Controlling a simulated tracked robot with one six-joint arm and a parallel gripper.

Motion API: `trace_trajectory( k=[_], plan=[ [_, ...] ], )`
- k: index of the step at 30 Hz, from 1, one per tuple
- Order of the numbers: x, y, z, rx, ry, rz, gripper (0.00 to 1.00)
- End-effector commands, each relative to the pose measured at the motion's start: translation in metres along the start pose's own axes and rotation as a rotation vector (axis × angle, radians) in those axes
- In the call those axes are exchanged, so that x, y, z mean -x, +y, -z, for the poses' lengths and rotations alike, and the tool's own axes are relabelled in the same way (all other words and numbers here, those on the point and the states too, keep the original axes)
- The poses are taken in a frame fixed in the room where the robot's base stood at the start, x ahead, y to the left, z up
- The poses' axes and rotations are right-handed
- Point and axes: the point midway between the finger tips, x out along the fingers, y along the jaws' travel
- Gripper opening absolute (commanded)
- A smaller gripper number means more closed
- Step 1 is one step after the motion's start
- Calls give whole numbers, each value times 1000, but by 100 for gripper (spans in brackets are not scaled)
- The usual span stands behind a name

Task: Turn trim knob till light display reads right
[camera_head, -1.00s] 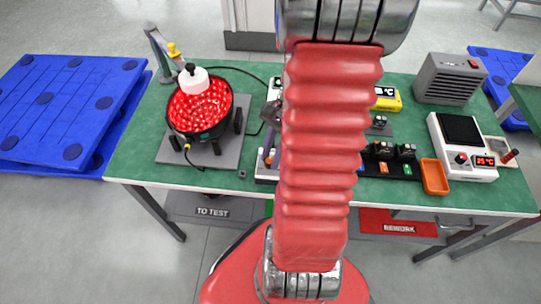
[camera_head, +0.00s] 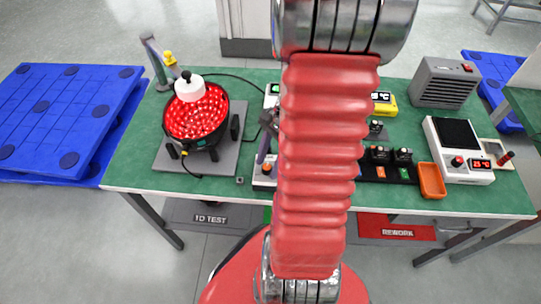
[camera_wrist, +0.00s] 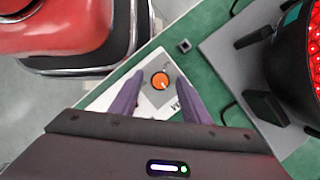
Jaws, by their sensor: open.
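An orange trim knob (camera_wrist: 160,81) with a pale pointer mark sits on a white panel (camera_wrist: 152,101) in the wrist view; the lettering beside it is partly hidden. My gripper (camera_wrist: 158,83) is open, with one purple finger on each side of the knob. A gap shows on both sides, so I see no contact. In the head view the knob (camera_head: 267,168) shows at the near end of the white unit, beside a purple finger (camera_head: 264,146). A small green-lit display (camera_head: 274,88) shows at the unit's far end, too small to read. My arm hides much of the unit.
A black bowl of red lights (camera_head: 196,120) stands on a grey plate left of the knob, with a white-capped piece at its rim. Right are a socket strip (camera_head: 372,172), an orange tray (camera_head: 431,180), a white heater unit (camera_head: 459,140) with red digits and a grey box (camera_head: 446,80).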

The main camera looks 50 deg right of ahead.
Motion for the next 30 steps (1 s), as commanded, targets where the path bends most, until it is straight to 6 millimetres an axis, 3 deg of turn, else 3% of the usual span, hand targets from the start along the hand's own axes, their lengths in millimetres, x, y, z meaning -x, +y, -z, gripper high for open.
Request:
trace_trajectory(
  k=[8, 24, 30],
  plan=[
    [24, 0, 1, 0, 3, 3, 42],
    [115, 1, 1, -1, 2, 2, 42],
    [134, 1, 1, 0, 1, 0, 42]
  ],
)
